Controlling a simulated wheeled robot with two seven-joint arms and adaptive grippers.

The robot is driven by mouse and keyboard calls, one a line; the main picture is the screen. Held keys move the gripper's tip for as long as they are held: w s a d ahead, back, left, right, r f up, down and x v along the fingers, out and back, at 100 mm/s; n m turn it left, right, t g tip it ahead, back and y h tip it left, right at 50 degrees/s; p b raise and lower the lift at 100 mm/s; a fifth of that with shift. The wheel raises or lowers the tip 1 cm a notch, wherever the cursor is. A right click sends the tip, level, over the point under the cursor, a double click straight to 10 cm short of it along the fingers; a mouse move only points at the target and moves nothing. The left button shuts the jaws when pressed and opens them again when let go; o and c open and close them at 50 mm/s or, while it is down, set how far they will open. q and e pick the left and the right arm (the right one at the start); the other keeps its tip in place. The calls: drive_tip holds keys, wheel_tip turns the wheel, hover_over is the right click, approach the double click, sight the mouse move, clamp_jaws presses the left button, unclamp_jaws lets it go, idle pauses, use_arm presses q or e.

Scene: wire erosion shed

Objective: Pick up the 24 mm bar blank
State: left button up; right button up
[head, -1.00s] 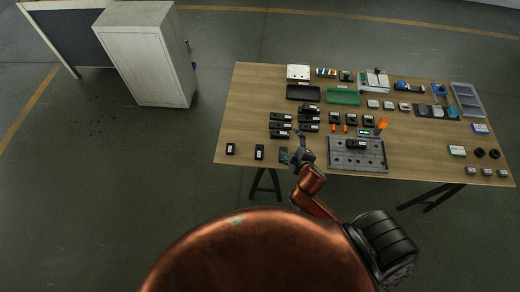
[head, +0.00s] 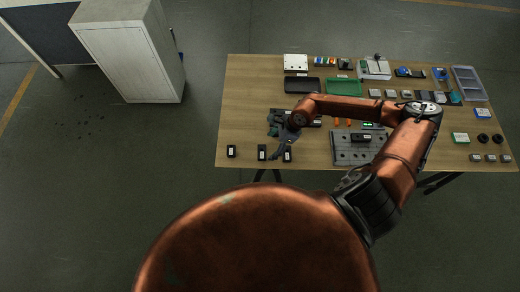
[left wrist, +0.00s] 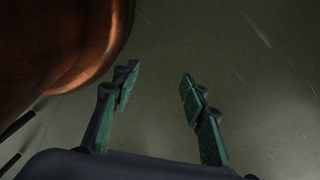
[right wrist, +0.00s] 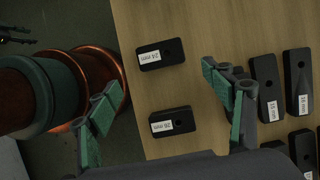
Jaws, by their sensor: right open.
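The 24 mm bar blank is a black block with a white label and a round hole. In the right wrist view it (right wrist: 176,50) lies flat near the table edge, label readable. In the head view I take it to be the middle block (head: 262,153) of the front row. My right gripper (right wrist: 162,92) is open and empty, with the 24 mm and 26 mm blanks showing between and beyond its fingers. In the head view this gripper (head: 274,139) is above the front-left table area. My left gripper (left wrist: 158,78) is open and empty, over bare floor, outside the head view.
The 26 mm blank (right wrist: 181,117) lies beside the 24 mm one. More labelled blanks (right wrist: 267,75) lie farther in. A grey plate with holes (head: 345,155) is right of them. A white cabinet (head: 130,55) stands apart on the left.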

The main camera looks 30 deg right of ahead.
sight(262, 152)
drive_tip(key=shift+x, duration=0.85)
drive_tip(key=f, duration=0.1)
drive_tip(key=w+a+f, duration=0.1)
drive_tip(key=a+f, duration=0.1)
drive_tip(key=shift+w+f+p, duration=0.3)
drive_tip(key=shift+p, duration=0.05)
drive_tip(key=shift+a+f, duration=0.15)
drive_tip(key=shift+f, duration=0.35)
drive_tip(key=shift+c, duration=0.5)
drive_tip(key=c, duration=1.6)
drive_tip(key=shift+w+r, duration=0.1)
drive_tip(key=shift+w, duration=0.05)
drive_tip(key=shift+c, duration=0.3)
